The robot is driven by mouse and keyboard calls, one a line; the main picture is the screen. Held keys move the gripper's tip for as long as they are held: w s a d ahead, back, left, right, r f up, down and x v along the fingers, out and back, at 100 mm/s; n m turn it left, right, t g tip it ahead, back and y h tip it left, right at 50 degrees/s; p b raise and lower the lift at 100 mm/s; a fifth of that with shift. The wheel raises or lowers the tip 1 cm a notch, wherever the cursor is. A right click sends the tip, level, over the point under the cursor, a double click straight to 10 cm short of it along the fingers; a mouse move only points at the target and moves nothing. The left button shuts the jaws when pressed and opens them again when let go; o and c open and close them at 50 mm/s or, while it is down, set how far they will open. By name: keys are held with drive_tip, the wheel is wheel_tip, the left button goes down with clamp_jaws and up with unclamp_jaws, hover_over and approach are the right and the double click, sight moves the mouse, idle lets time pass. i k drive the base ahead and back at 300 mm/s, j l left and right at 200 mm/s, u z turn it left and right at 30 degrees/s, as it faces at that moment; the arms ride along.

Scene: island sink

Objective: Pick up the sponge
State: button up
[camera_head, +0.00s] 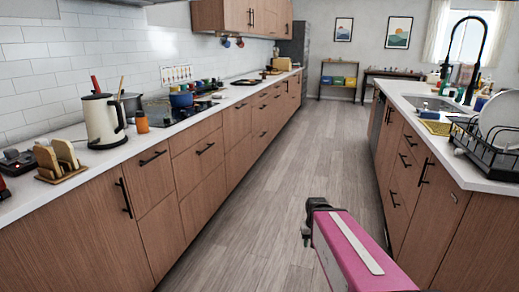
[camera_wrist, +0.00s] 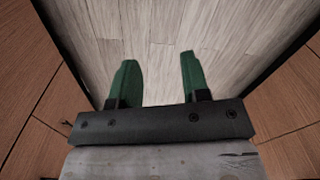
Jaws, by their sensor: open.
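A yellow flat item (camera_head: 437,127), which may be the sponge or a cloth, lies on the island counter beside the sink (camera_head: 432,103); it is too small to tell which. My gripper (camera_wrist: 158,72) shows in the wrist view with its two green fingers apart and nothing between them. It hangs over the bare floor (camera_wrist: 155,30), well away from the yellow item. In the head view my pink arm is at the lower right, and the fingers cannot be made out. No sponge shows in the wrist view.
A black dish rack (camera_head: 490,145) with plates stands at the island's near end. A tall black faucet (camera_head: 478,50) rises behind the sink. The left counter holds a kettle (camera_head: 103,120) and a toast rack (camera_head: 60,165). The aisle floor (camera_head: 270,160) between the cabinets is clear.

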sight(216, 95)
drive_tip(key=i+u, duration=0.1)
drive_tip(key=i, duration=0.8)
drive_tip(key=i+l, duration=0.2)
drive_tip(key=i, duration=0.7)
drive_tip(key=i+j+u, duration=0.05)
